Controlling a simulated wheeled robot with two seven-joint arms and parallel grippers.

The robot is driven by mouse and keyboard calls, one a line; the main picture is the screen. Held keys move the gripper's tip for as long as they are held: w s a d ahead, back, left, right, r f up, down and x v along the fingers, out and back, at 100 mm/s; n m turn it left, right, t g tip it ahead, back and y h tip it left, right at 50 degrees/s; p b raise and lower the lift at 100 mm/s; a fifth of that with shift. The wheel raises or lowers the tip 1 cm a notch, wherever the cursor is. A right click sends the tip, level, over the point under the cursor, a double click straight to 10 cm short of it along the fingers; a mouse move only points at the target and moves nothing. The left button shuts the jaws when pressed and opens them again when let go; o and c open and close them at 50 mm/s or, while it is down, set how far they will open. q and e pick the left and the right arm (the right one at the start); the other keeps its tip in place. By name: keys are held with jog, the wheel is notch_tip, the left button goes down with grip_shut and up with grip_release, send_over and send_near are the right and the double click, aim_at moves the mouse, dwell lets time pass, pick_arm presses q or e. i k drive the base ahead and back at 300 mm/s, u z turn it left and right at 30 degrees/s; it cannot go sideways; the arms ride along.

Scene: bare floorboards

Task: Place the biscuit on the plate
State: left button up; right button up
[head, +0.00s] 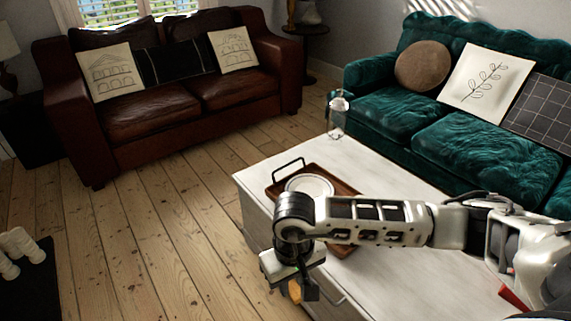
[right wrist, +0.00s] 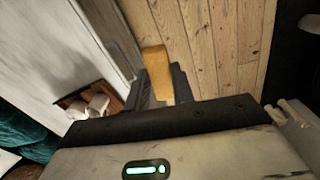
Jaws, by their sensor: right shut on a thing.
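The biscuit (head: 295,291) is a small orange-brown piece, mostly hidden by my gripper in the head view. In the right wrist view the biscuit (right wrist: 156,72) stands out beyond the fingers. My right gripper (head: 303,291) is shut on it and holds it beside the front left side of the white table, over the floor side. The white plate (head: 309,185) lies on a brown wooden tray (head: 276,189) on the table, behind my right arm. My forearm hides part of the tray. My left gripper is in neither view.
The white table (head: 390,175) has a clear top around the tray. A brown leather sofa (head: 150,105) and a teal sofa (head: 450,130) stand behind. Bare floorboards (head: 150,230) lie to the left.

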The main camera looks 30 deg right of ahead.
aim_at(309, 192)
jog(key=i, duration=2.3)
jog(key=z, duration=2.2)
